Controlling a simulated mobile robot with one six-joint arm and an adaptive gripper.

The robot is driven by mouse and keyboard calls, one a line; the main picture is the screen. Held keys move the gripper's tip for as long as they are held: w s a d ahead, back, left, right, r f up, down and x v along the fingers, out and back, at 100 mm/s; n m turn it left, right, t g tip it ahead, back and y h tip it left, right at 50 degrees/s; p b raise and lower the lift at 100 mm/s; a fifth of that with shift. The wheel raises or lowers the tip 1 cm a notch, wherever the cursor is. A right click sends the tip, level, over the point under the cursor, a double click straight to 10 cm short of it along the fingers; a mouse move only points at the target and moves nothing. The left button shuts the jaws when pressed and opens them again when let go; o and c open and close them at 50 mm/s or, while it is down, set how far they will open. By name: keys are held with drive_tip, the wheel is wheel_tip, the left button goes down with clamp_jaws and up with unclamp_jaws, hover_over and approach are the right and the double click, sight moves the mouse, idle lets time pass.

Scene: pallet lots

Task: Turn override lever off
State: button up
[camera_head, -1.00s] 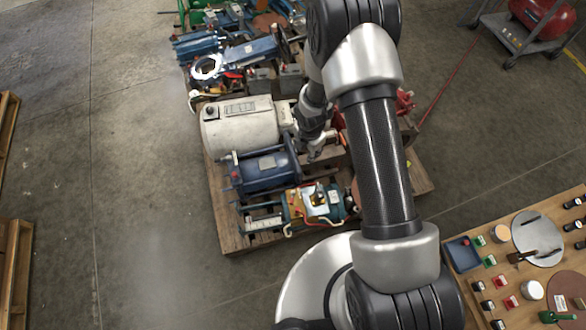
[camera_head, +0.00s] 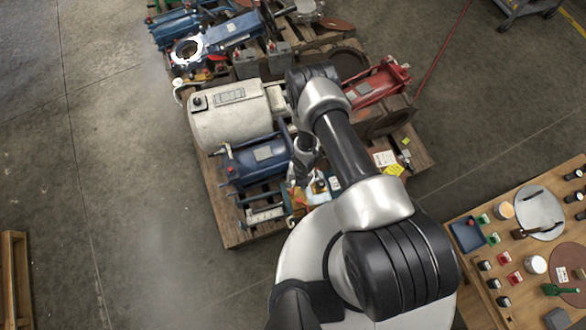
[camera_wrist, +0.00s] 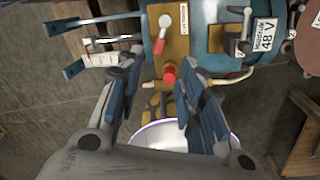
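In the wrist view, a small lever with a red tip and a pale metal pivot (camera_wrist: 160,42) sits on an ochre plate (camera_wrist: 178,48) of a teal device (camera_wrist: 205,14). A label with vertical text (camera_wrist: 184,18) is beside it; I cannot read it surely. A separate red knob (camera_wrist: 169,74) lies nearer me, between my open fingers. My gripper (camera_wrist: 162,80) is open and empty, its fingers on both sides of that knob, with the lever beyond the fingertips. In the head view my gripper (camera_head: 300,178) is above the device, largely hiding it.
A dark lever (camera_wrist: 241,36) stands by a "48 V" label (camera_wrist: 264,36) to the right. A blue cylinder (camera_head: 258,163), a white tank (camera_head: 232,115) and a red machine (camera_head: 378,84) crowd the pallet (camera_head: 232,232). A wooden table (camera_head: 470,262) with small items is at right.

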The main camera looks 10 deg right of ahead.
sight(293, 190)
drive_tip(key=f+b, duration=0.2)
drive_tip(key=f, duration=0.1)
drive_tip(key=a+f+b, duration=0.1)
drive_tip(key=f+b, duration=0.1)
drive_tip(key=f, duration=0.2)
drive_tip(key=f+b, duration=0.2)
drive_tip(key=f, duration=0.2)
drive_tip(key=shift+w+a, duration=0.1)
drive_tip(key=shift+a, duration=0.05)
drive_tip(key=shift+r, duration=0.1)
drive_tip(key=shift+c, duration=0.4)
clamp_jaws()
